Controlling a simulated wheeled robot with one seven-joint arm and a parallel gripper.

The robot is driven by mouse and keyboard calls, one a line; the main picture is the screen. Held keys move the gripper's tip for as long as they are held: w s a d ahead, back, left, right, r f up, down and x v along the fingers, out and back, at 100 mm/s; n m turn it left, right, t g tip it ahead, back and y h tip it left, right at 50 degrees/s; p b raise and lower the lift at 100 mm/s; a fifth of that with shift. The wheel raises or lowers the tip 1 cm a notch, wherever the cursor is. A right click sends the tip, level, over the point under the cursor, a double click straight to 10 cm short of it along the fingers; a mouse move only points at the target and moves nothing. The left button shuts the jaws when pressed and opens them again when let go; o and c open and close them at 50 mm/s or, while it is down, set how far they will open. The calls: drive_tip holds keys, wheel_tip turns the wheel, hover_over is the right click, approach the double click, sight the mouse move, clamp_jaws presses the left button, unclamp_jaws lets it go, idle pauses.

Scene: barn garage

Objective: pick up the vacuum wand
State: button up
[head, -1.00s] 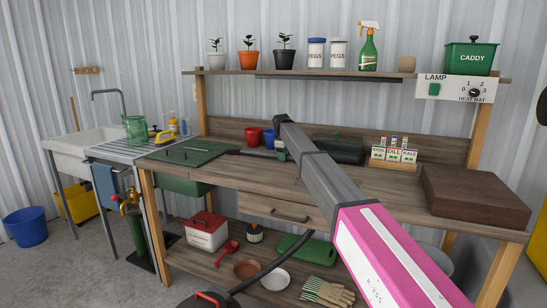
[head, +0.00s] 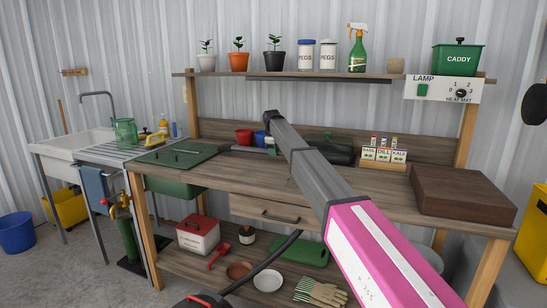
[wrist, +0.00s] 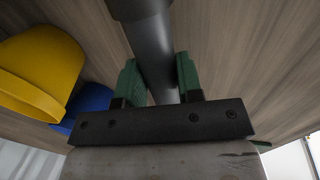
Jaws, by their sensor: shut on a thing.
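The vacuum wand shows in the wrist view as a dark grey tube (wrist: 152,45), with a thicker dark section at the top of the picture. My gripper (wrist: 158,72) is shut on this tube, with one green finger on each side. In the head view my gripper (head: 271,147) is small, below the far end of my arm, over the left-middle of the workbench. A dark part of the wand (head: 247,149) shows to its left, close to the bench top. The rest of the wand is hard to make out; I cannot tell whether it clears the bench.
Red (head: 244,137) and blue (head: 260,138) pots stand just behind my gripper. A yellow container (wrist: 40,70) is close at left in the wrist view. A green mat (head: 180,153), seed packets (head: 383,152) and a brown block (head: 460,190) lie along the workbench (head: 210,180).

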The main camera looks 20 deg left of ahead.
wheel_tip(320, 180, up, 8)
hover_over(253, 148)
drive_tip(key=shift+s, duration=0.1)
drive_tip(key=shift+s+a+r, duration=0.1)
drive_tip(key=shift+a, duration=0.2)
drive_tip(key=shift+o, duration=0.5)
drive_tip(key=shift+c, duration=0.5)
